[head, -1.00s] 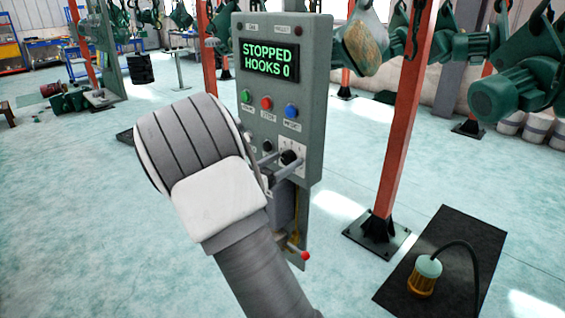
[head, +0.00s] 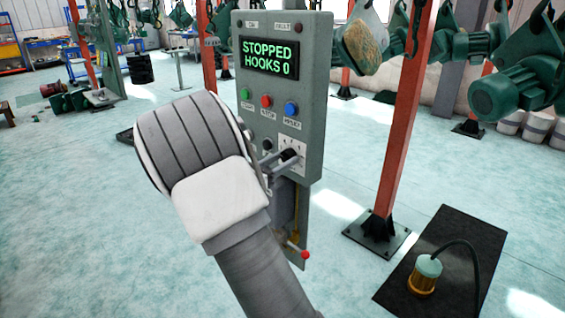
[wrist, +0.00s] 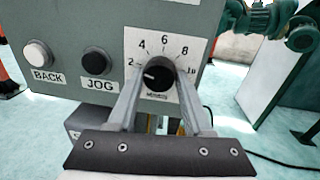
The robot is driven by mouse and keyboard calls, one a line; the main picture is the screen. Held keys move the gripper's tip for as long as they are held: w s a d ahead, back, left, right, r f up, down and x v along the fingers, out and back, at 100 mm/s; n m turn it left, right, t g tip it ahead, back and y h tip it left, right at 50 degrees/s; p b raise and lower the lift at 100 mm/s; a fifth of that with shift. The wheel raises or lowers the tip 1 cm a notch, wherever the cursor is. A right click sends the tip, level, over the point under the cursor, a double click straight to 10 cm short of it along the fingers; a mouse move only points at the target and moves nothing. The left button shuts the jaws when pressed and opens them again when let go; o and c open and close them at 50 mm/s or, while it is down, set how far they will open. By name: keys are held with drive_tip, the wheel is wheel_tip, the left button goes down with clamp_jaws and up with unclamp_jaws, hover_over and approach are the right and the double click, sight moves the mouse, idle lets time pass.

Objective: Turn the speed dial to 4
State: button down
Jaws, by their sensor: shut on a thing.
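The speed dial (wrist: 159,77) is a black round knob on a white scale plate marked 2, 4, 6, 8 and 10, at the centre of the wrist view. Its white pointer mark points left and slightly up, near the 2. My gripper (wrist: 160,85) is shut on the knob, one finger on each side. In the head view the knob (head: 289,155) is at the lower right of the grey control panel (head: 311,100), partly hidden by my gripper. The panel's screen (head: 270,59) reads STOPPED, HOOKS 0.
A black JOG button (wrist: 95,62) and a white BACK button (wrist: 37,54) are left of the dial. Green, red and blue buttons are above it. A red-knobbed lever (head: 304,254) is below the panel.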

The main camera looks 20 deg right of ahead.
drive_tip(key=m+b, duration=0.4)
drive_tip(key=b, duration=0.1)
drive_tip(key=shift+f, duration=0.35)
drive_tip(key=m+b, duration=0.3)
drive_tip(key=shift+r+h, duration=0.15)
drive_tip(key=shift+h, duration=0.15)
drive_tip(key=shift+r+m+b, duration=0.1)
drive_tip(key=shift+m+b, duration=0.2)
drive_tip(key=shift+c, duration=1.6)
unclamp_jaws()
drive_tip(key=shift+a, duration=0.1)
drive_tip(key=p+v, duration=0.1)
drive_tip(key=v, duration=1.6)
drive_tip(key=shift+a, duration=0.15)
